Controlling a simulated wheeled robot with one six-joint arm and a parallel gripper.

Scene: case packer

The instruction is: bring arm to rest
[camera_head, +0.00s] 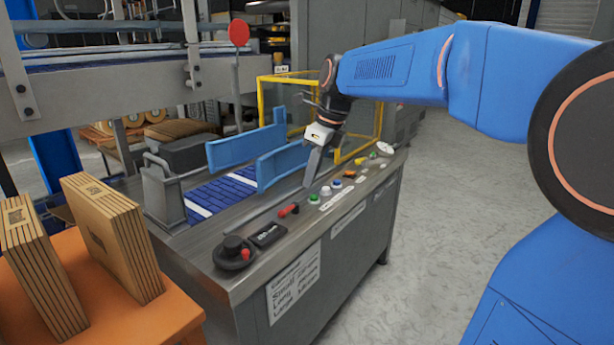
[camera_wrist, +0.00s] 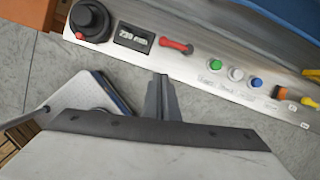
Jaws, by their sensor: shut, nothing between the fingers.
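My blue arm reaches in from the right in the head view. My gripper (camera_head: 312,172) is shut and empty, pointing down over the control panel of the grey case packer (camera_head: 190,250). In the head view it appears just behind the row of buttons. In the wrist view the closed fingers (camera_wrist: 161,82) show near the middle, below the panel edge in the picture. I cannot tell whether the fingertips touch anything.
The panel carries a black knob (camera_head: 234,250), a display (camera_head: 267,235), a red lever (camera_head: 289,210), a green button (camera_head: 314,198) and several other controls. Blue guides (camera_head: 283,160) stand close behind. Flat cartons (camera_head: 112,238) stand on an orange surface at left. Floor at right is clear.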

